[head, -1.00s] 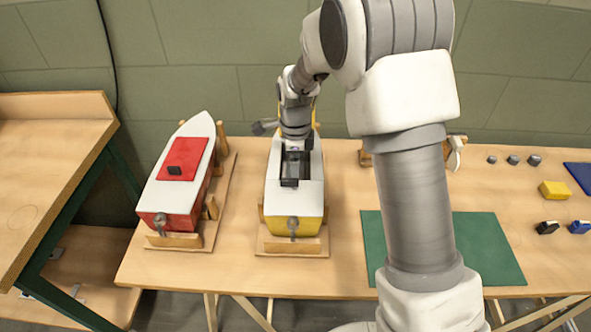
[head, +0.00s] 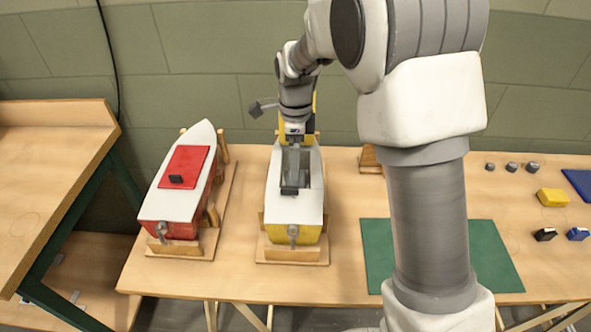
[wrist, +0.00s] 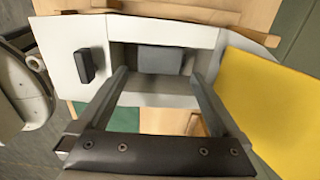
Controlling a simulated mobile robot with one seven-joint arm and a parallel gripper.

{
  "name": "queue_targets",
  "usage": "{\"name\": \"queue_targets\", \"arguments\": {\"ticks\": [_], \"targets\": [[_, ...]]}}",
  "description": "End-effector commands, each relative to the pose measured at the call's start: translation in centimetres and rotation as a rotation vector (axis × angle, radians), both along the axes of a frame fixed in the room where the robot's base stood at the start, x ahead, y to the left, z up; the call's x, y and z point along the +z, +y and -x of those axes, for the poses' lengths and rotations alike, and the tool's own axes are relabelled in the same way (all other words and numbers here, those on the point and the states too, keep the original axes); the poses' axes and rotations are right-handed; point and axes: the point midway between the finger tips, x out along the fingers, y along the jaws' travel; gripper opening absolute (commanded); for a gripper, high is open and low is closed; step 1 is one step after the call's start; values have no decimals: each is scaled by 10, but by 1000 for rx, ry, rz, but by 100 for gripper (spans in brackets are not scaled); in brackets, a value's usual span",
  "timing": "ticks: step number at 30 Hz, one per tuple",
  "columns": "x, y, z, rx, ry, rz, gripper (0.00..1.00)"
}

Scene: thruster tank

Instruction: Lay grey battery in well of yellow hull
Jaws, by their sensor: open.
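The yellow hull (head: 293,235) sits upright in a wooden cradle, with a white deck and an open rectangular well. A grey battery (wrist: 160,60) lies inside the well in the wrist view. My gripper (wrist: 160,76) is open over the well, with one finger on each side of the battery and a visible gap to it. In the head view my gripper (head: 296,165) reaches down at the well and partly hides it. A black block (wrist: 85,66) stands on the white deck beside the well. A yellow panel (wrist: 260,105) is at the well's other end.
A red hull (head: 168,228) with a closed red hatch stands to the left. A green mat (head: 484,258) lies to the right, partly behind my arm. A yellow block (head: 552,197) and several small parts are at the far right.

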Motion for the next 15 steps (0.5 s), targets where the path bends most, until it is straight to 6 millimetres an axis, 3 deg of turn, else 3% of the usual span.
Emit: {"name": "queue_targets", "arguments": {"ticks": [1, 6, 15], "targets": [[14, 0, -1, 1, -3, -1, 100], [39, 0, 0, 1, -2, 0, 100], [52, -1, 1, 3, 0, 0, 100]]}}
